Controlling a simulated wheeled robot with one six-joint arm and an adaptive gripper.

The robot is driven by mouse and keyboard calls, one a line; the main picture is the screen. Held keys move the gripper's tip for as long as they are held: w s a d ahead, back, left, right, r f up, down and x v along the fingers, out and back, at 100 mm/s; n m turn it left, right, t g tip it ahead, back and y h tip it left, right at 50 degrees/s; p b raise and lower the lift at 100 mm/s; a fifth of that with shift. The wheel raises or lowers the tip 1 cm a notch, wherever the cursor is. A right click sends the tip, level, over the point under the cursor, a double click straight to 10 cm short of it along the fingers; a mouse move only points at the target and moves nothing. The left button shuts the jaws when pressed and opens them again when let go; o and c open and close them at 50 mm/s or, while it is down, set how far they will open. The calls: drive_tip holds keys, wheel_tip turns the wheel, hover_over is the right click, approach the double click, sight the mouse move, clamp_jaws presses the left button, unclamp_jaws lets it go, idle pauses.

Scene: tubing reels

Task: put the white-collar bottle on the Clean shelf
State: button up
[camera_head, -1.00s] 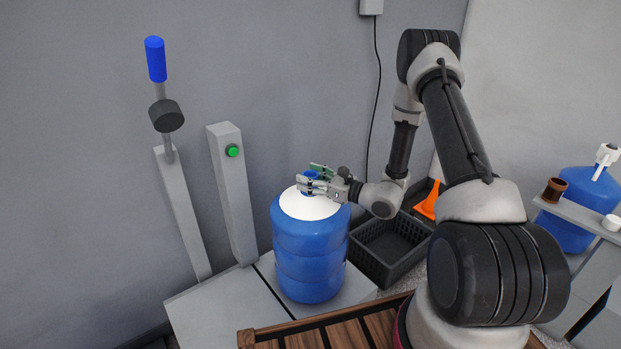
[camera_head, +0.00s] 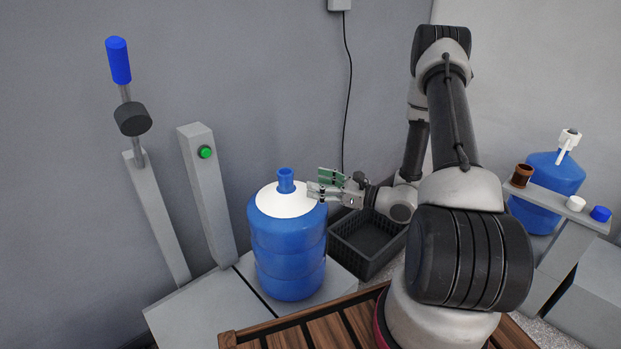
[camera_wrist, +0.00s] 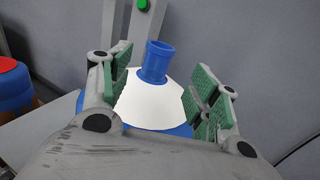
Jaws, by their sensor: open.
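The white-collar bottle (camera_head: 289,245) is a large blue jug with a white collar and a blue neck. It stands upright on a light grey platform (camera_head: 205,310) in the head view. Its neck (camera_wrist: 157,62) and white collar (camera_wrist: 150,100) show in the wrist view, between my fingers and beyond them. My gripper (camera_head: 318,184) is open, to the right of the neck and apart from it, with green finger pads (camera_wrist: 200,103). I see no label reading Clean in these views.
A lever with a blue handle (camera_head: 118,60) and a post with a green button (camera_head: 205,152) stand left of the bottle. A wooden slatted surface (camera_head: 320,325) is in front. Another blue bottle with a tap (camera_head: 556,175) stands at right.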

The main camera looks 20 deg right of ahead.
drive_tip(key=s+a+r+n+g+h, duration=0.1)
drive_tip(key=s+a+r+n+g, duration=0.2)
drive_tip(key=s+r+n+g, duration=0.5)
drive_tip(key=s+a+r+n+g, duration=0.4)
drive_tip(key=s+r+n+g, duration=0.1)
drive_tip(key=s+r+n, duration=0.4)
drive_tip(key=s+d+r+n+t+h, duration=0.2)
drive_tip(key=s+d+r+n+h, duration=0.2)
drive_tip(key=s+d+n+h, duration=0.1)
drive_tip(key=s+d+r+n+t+h, duration=0.2)
drive_tip(key=s+d+r+n+h, duration=0.3)
drive_tip(key=d, duration=0.4)
drive_tip(key=shift+d+t+h, duration=0.15)
drive_tip(key=shift+t+h, duration=0.15)
drive_tip(key=shift+h, duration=0.6)
